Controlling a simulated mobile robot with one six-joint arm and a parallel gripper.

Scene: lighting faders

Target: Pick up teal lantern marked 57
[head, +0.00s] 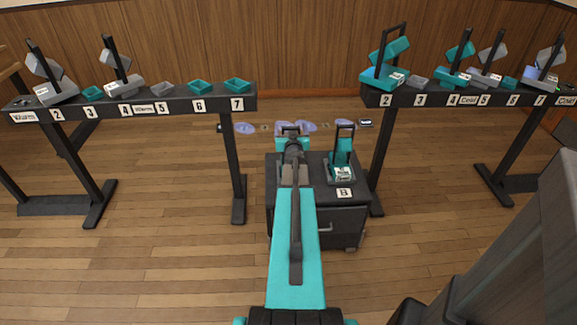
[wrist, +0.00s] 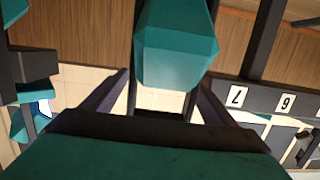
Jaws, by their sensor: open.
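A teal lantern with a dark upright handle frame (head: 342,158) stands on the dark cabinet's right side. Its white label is too small to read. Another teal piece with a dark frame (head: 282,142) shows just beyond my gripper (head: 293,150), partly hidden by it. In the wrist view, a teal lantern head with dark posts (wrist: 175,50) fills the top middle. It lies ahead of my gripper, between the lines of its spread dark fingers (wrist: 165,82), which are open and empty. Other teal lanterns stand on the right rack at 2 (head: 384,72) and 4 (head: 455,76). No 57 is readable.
The dark cabinet (head: 317,222) carries a white card marked B or 8. The left rack (head: 150,108), marked Warm, holds grey lanterns and small trays. The right rack (head: 470,98) is marked Cold. A grey block (head: 510,250) stands at front right.

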